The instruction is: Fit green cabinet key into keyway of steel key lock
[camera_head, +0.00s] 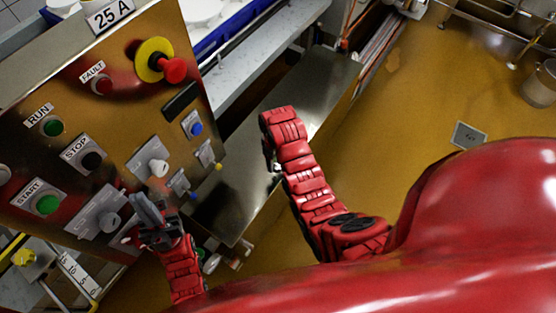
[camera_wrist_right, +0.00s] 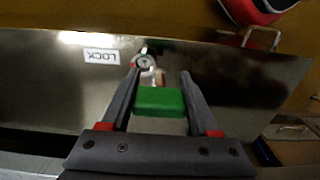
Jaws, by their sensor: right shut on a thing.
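In the right wrist view, the green cabinet key (camera_wrist_right: 160,102) shows its block-shaped green head between the two fingers of my right gripper (camera_wrist_right: 160,88). The gripper is shut on that head. A short, pale shank points from the head toward the round steel key lock (camera_wrist_right: 144,62), which sits on a shiny steel plate. The shank's end overlaps the lock in the picture; I cannot tell whether it is in the keyway. In the head view, my right gripper is mostly hidden behind its red wrist. My left gripper (camera_head: 150,213) is in front of the control panel; its finger gap is unclear.
An upside-down LOCK label (camera_wrist_right: 101,56) is beside the lock. In the head view, the control panel (camera_head: 130,130) carries several buttons and a red emergency stop (camera_head: 174,70). A steel surface (camera_head: 235,205) lies beside my right arm.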

